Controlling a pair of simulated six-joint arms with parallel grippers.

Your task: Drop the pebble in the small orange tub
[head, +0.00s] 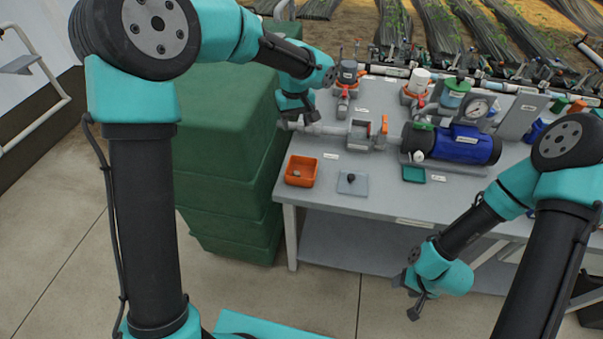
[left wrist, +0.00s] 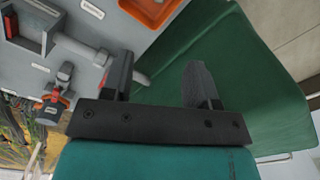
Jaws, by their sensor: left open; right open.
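The small orange tub (head: 301,162) sits near the left front corner of the grey table. A small greyish lump (head: 296,173), which looks like the pebble, lies inside the tub. In the left wrist view only part of the orange tub (left wrist: 150,14) shows at the top edge, and I cannot make out the pebble there. My left gripper (head: 297,122) is behind the tub, above the table's left edge by the grey pipe. In the left wrist view its fingers (left wrist: 158,80) are apart with nothing held. My right gripper (head: 413,298) is open and empty, in front of the table.
A flat pale square (head: 346,187) with a dark knob lies right of the tub. A small green tray (head: 414,174) and a blue pump (head: 466,145) are further right. Pipework with an orange-handled valve (head: 361,133) runs behind. A large green tank (head: 225,130) stands left of the table.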

